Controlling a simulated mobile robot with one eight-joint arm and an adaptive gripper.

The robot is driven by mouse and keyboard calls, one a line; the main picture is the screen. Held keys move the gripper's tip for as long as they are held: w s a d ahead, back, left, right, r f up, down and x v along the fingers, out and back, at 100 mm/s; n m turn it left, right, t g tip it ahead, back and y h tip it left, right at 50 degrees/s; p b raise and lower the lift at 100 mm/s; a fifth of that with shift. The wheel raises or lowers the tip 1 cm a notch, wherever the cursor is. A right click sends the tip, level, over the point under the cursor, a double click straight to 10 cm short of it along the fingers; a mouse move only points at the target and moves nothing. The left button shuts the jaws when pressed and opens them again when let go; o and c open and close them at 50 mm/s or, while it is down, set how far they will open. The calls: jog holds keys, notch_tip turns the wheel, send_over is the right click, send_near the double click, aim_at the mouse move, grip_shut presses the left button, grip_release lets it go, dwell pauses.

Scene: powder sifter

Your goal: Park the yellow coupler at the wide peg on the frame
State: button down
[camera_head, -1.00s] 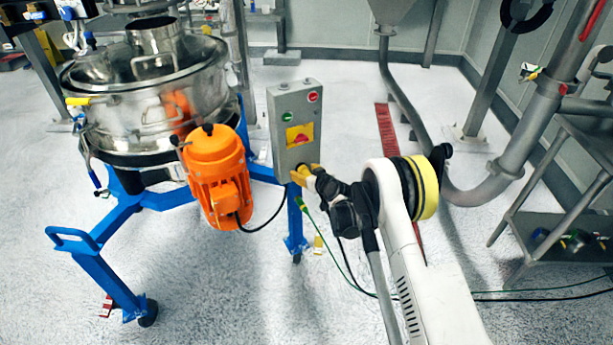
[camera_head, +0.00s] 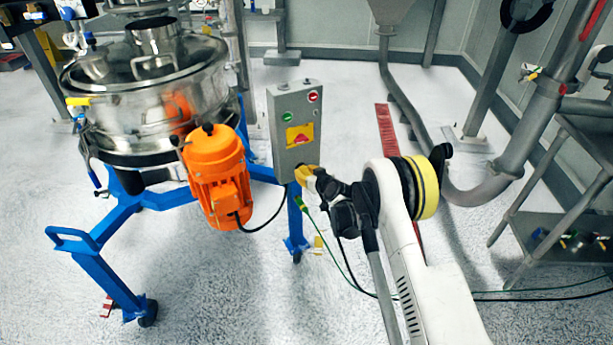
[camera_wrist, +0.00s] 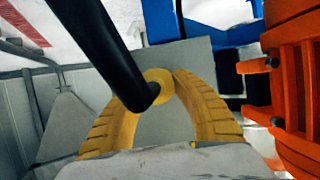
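In the wrist view, my gripper's two curved yellow fingers (camera_wrist: 165,92) close in on the round yellow coupler (camera_wrist: 164,78) at their tips. A thick black hose or cable runs from the upper left down to the coupler and covers part of it. In the head view, my gripper (camera_head: 306,178) is just below the lower edge of the grey control box, close to it; the coupler cannot be told apart from the yellow fingers there. The blue frame (camera_head: 100,277) stands under the sifter. I cannot make out the wide peg on it.
The grey control box (camera_head: 279,130) is right above my gripper. The orange motor (camera_head: 213,165) hangs to its left, beside the steel sifter (camera_head: 160,100). A green cable (camera_head: 335,252) and black cable hang near my arm. Open floor lies in front; a metal rack (camera_head: 560,255) stands right.

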jog(key=shift+s, duration=0.1)
jog(key=shift+s+d, duration=0.5)
jog(key=shift+s, duration=0.35)
jog(key=shift+s+d, duration=0.5)
jog(key=shift+s, duration=0.3)
jog(key=shift+s+d, duration=0.5)
jog(key=shift+s, duration=0.35)
